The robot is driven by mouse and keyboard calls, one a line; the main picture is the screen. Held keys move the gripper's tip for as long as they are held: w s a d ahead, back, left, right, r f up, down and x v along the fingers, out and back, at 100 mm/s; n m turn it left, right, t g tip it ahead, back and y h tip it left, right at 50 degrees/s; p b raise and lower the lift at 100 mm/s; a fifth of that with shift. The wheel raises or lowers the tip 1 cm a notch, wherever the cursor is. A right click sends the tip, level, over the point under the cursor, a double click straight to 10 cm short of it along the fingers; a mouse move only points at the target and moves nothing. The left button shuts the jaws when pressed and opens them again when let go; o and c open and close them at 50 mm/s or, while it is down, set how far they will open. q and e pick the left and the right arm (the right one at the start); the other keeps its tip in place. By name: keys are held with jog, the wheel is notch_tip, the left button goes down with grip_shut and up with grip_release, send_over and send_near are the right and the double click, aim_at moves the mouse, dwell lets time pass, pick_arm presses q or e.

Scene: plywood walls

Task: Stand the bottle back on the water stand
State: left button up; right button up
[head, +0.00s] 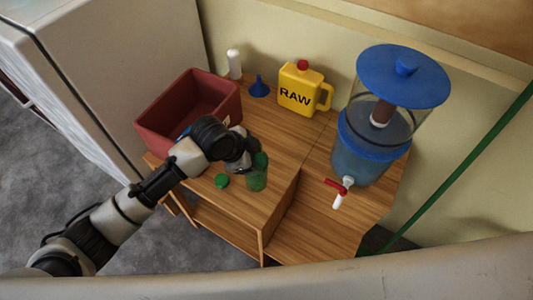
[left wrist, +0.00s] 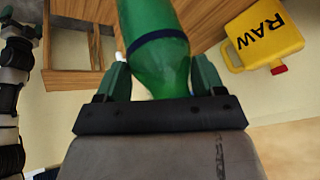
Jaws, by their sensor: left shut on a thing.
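A green see-through bottle (head: 257,174) is at the front part of the wooden water stand (head: 282,186). My left gripper (head: 248,160) reaches in from the left and is shut on the bottle. In the left wrist view the bottle (left wrist: 158,62), with a dark band around it, sits between the two green fingers of the left gripper (left wrist: 160,85). In the head view the bottle looks roughly upright; I cannot tell whether its base touches the wood. My right gripper is not in view.
A green cap (head: 221,180) lies left of the bottle. A dark red bin (head: 160,133), a white bottle (head: 234,64), a blue funnel (head: 259,87) and a yellow RAW jug (head: 298,90) stand behind. A blue-lidded water dispenser (head: 365,160) with a red tap stands right.

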pick_arm(q)
jog(key=shift+w+a+f+p, duration=0.15)
jog(key=shift+f+p, duration=0.1)
jog(key=shift+f, duration=0.85)
jog(key=shift+a+f+p, duration=0.1)
jog(key=shift+f+p, duration=0.15)
jog(key=shift+f, duration=0.9)
jog(key=o, duration=1.6)
jog(key=b+v, duration=0.1)
jog(key=v, duration=1.1)
